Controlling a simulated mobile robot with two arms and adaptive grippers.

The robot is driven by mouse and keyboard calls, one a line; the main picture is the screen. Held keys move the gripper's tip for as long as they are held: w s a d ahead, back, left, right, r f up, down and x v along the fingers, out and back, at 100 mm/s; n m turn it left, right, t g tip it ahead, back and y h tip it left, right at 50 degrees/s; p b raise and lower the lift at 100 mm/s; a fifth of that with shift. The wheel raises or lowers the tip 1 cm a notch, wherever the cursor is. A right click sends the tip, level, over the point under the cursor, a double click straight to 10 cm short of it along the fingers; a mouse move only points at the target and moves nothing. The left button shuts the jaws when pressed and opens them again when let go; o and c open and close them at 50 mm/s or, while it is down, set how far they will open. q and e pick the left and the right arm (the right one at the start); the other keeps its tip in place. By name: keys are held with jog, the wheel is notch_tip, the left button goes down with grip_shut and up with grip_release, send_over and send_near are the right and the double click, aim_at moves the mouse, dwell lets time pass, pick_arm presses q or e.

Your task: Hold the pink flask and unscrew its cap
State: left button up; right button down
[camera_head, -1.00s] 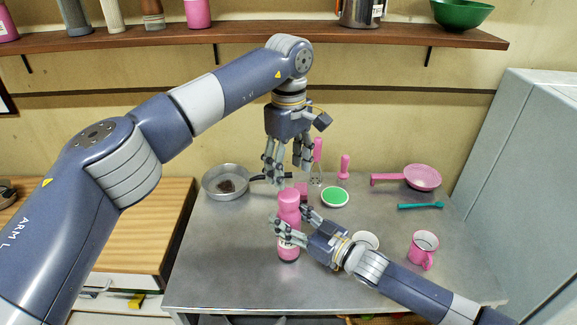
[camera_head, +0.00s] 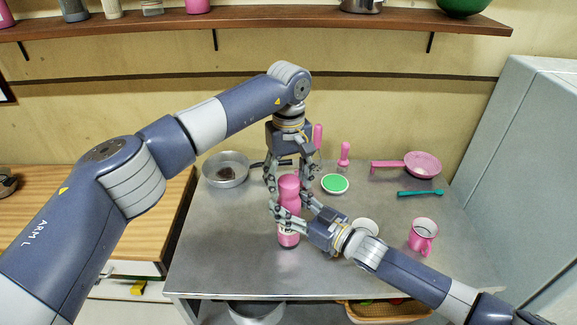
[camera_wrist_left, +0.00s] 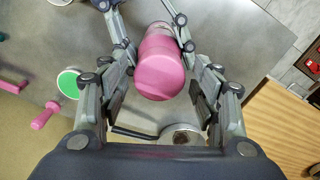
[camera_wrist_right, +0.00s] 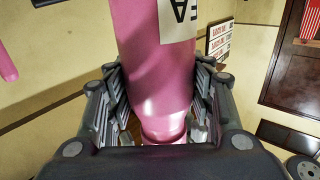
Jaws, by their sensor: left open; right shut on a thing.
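The pink flask (camera_head: 288,232) stands upright near the middle of the metal table. Its pink cap (camera_head: 289,187) is on top. My right gripper (camera_head: 292,213) is shut on the flask's body from the right. The flask fills the space between its fingers in the right wrist view (camera_wrist_right: 160,80). My left gripper (camera_head: 288,178) points down from above, open, with its fingers around the cap at either side. In the left wrist view the cap (camera_wrist_left: 160,68) lies between the spread fingers; whether any finger touches it is unclear.
A frying pan (camera_head: 211,178) lies behind left. A green-topped dish (camera_head: 335,184), pink pan (camera_head: 423,160), teal utensil (camera_head: 420,193) and pink mug (camera_head: 423,232) lie to the right. A white round thing (camera_head: 366,224) is partly hidden by my right arm. The table's front left is clear.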

pick_arm(q)
jog(key=shift+f, duration=0.3)
pick_arm(e)
jog(key=shift+r, duration=0.15)
